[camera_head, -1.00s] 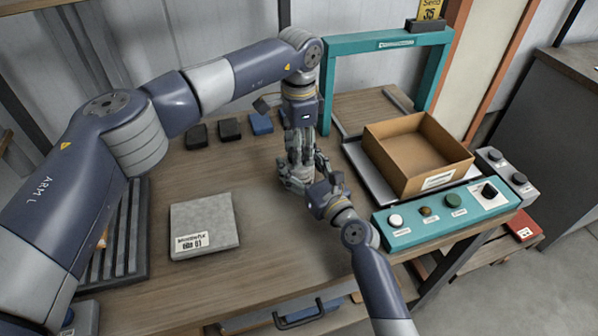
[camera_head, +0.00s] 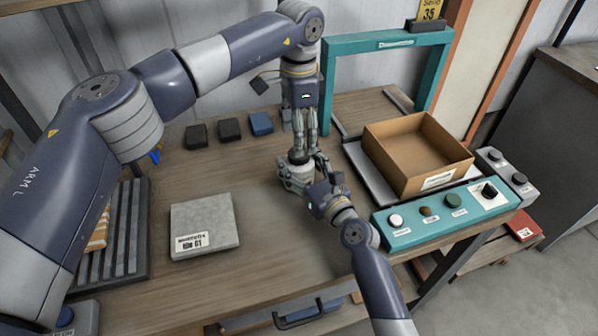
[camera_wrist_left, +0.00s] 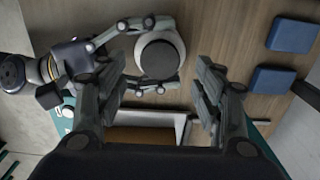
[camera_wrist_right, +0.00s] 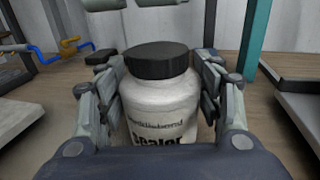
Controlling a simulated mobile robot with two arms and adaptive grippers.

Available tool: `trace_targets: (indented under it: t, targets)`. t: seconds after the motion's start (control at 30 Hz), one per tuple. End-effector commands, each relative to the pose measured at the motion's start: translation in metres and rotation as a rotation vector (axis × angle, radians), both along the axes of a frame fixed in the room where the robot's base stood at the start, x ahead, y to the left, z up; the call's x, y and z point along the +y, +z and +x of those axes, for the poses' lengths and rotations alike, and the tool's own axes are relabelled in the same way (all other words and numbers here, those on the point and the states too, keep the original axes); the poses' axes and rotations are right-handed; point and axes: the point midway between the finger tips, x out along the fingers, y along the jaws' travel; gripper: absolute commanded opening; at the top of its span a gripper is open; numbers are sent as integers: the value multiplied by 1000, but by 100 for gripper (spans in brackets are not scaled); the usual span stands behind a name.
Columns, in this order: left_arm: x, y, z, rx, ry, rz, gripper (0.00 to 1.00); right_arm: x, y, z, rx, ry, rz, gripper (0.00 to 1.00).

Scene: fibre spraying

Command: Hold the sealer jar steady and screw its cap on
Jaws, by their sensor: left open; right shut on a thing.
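The white sealer jar (camera_wrist_right: 160,100) stands upright, with its black cap (camera_wrist_right: 160,60) seated level on top. My right gripper (camera_head: 305,178) is shut around the jar's sides, one finger set on each side in the right wrist view. My left gripper (camera_head: 305,142) points down above the jar, open and empty. Its fingertips also show at the top of the right wrist view, clear of the cap. In the left wrist view the round cap (camera_wrist_left: 160,58) lies between the spread fingers, further off. The jar's lower part is partly hidden by the right fingers.
A grey block (camera_head: 204,225) lies left, near a ribbed rack (camera_head: 118,235). Dark blocks (camera_head: 230,129) and a blue one (camera_head: 261,123) lie behind.

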Motion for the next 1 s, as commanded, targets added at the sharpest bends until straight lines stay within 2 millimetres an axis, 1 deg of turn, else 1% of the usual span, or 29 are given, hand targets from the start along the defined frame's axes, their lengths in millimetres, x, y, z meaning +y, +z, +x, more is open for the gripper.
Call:
trace_targets:
  t: [0.13,0.17,0.2,0.23,0.27,0.67,0.77,0.83,1.0]
  targets:
    - [0,0,0,1,0,0,62,0,0,0,1,0,-1,0]
    - [0,0,0,1,0,0,66,0,0,0,1,0,-1,0]
    - [0,0,0,0,0,0,75,0,0,0,1,0,-1,0]
    - [0,0,0,0,0,0,82,0,0,0,1,0,-1,0]
    - [0,0,0,0,0,0,85,0,0,0,1,0,-1,0]
    - [0,2,0,0,0,-1,85,0,0,0,1,0,-1,0]
    - [-1,12,1,-4,0,-2,85,0,0,0,1,0,-1,0]
    - [-1,24,1,-3,0,-2,85,0,0,0,1,0,-1,0]
    - [-1,61,1,-5,1,-2,85,0,-1,0,1,0,-1,0]
